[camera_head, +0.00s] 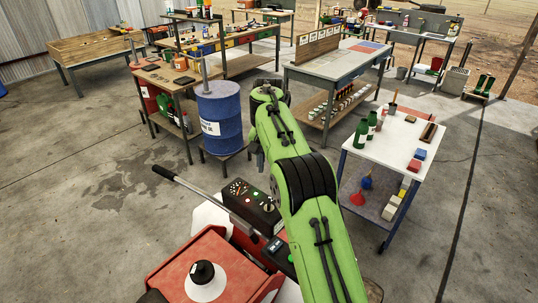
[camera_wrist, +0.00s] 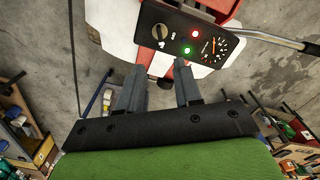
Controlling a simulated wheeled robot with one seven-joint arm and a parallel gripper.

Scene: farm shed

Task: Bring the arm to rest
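My green arm rises from the lower right of the head view and bends away near the blue barrel. My gripper (camera_wrist: 160,82) shows in the wrist view with its two dark fingers apart and nothing held between them. In the head view I cannot make out the fingers; the arm seems to hide them. A black control panel (camera_head: 250,207) with a gauge and lights sits left of my arm. The panel also shows in the wrist view (camera_wrist: 183,45), beyond the fingertips, with a knob, a red light and a green light lit.
A red machine body (camera_head: 190,262) and a long metal lever (camera_head: 205,195) lie left of my arm. A blue barrel (camera_head: 219,118) stands behind it. A white-topped cart (camera_head: 390,150) with bottles stands close on the right. Concrete floor (camera_head: 90,220) at left is open.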

